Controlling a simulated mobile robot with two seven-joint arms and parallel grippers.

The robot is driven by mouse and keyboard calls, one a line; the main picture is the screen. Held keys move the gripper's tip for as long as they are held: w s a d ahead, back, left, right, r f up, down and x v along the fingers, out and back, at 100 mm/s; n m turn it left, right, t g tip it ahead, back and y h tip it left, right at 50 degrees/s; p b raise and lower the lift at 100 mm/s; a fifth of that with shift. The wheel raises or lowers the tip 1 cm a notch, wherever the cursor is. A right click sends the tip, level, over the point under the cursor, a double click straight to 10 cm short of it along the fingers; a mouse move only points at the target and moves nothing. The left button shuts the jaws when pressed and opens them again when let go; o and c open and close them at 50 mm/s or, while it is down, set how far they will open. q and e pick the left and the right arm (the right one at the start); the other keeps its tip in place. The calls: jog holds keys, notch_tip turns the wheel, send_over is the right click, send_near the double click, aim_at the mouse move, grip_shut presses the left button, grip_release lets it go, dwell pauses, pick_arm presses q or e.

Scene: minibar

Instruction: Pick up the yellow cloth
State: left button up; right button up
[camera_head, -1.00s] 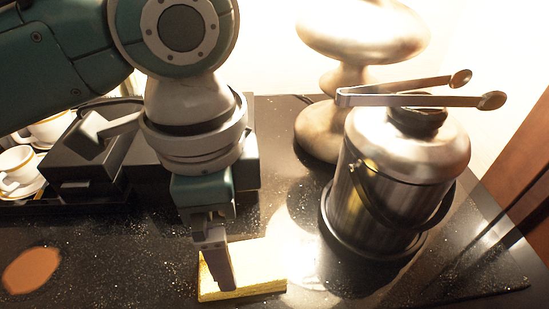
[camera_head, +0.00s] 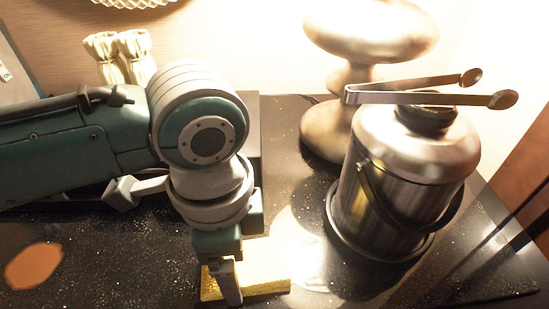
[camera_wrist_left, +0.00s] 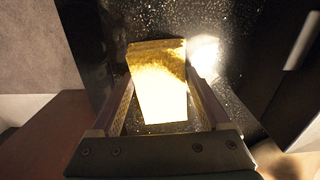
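The yellow cloth (camera_head: 268,283) is a flat rectangular block on the dark speckled counter at the bottom middle of the head view. My left gripper (camera_head: 228,288) is over its left part and hides some of it. In the left wrist view the cloth (camera_wrist_left: 158,80) is brightly lit and lies between the two fingers of my left gripper (camera_wrist_left: 161,88). The fingers are spread to about the cloth's width. Whether they touch its sides is unclear. My right gripper is not in view.
A metal ice bucket (camera_head: 402,190) with tongs (camera_head: 425,97) on top stands right of the cloth. A rounded metallic lamp (camera_head: 345,110) is behind it. An orange disc (camera_head: 33,267) lies at the left. Pale tied bundles (camera_head: 120,55) stand at the back left. Counter between disc and cloth is clear.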

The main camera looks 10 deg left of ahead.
pick_arm(q)
jog(key=c, duration=0.8)
notch_tip(320, 180, up, 20)
jog(key=p, duration=0.3)
jog(key=shift+p, duration=0.4)
